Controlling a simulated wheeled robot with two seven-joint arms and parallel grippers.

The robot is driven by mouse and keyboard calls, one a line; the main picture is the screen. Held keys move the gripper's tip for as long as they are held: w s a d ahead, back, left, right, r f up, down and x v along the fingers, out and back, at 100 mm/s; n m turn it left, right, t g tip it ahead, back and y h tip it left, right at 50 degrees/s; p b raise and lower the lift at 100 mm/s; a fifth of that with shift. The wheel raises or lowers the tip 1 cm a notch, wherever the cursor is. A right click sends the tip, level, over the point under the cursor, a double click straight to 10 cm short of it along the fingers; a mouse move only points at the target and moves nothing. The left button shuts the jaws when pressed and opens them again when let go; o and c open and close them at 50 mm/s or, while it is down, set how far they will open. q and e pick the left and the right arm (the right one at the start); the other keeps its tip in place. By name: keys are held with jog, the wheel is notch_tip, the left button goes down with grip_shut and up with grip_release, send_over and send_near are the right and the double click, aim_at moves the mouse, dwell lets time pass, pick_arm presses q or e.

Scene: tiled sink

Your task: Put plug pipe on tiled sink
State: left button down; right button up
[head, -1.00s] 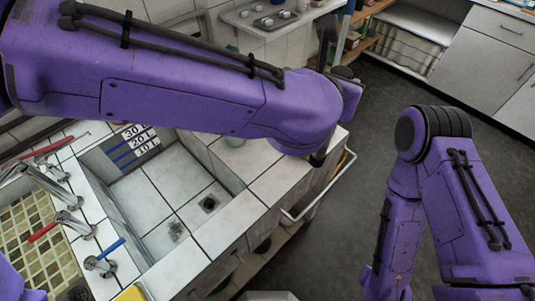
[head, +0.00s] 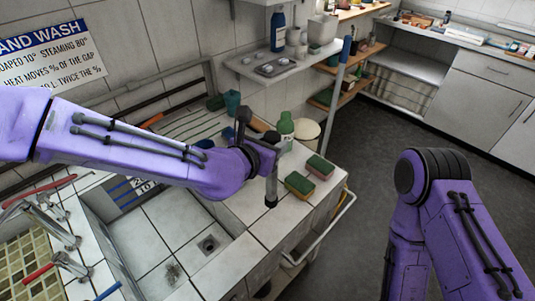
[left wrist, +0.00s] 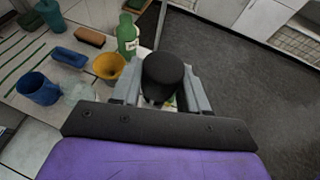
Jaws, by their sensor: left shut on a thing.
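My left gripper (head: 258,146) is shut on the plug pipe (head: 271,186), a dark grey upright tube held above the tiled counter, right of the basin. In the left wrist view the plug pipe's round black end (left wrist: 162,72) sits between the two grey fingers of my left gripper (left wrist: 162,94).
A green bottle (head: 286,127) stands behind. Taps (head: 66,262) line the left side. A yellow funnel (left wrist: 109,66) and blue cup (left wrist: 37,87) show in the left wrist view.

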pick_arm(q)
jog(key=shift+w+a+f, duration=0.15)
jog(key=shift+a+f, duration=0.1)
jog(key=shift+f, duration=0.05)
notch_tip(320, 180, down, 4)
jog(key=shift+w+a+r, duration=0.1)
jog(key=shift+a+r, duration=0.05)
jog(key=shift+r, duration=0.1)
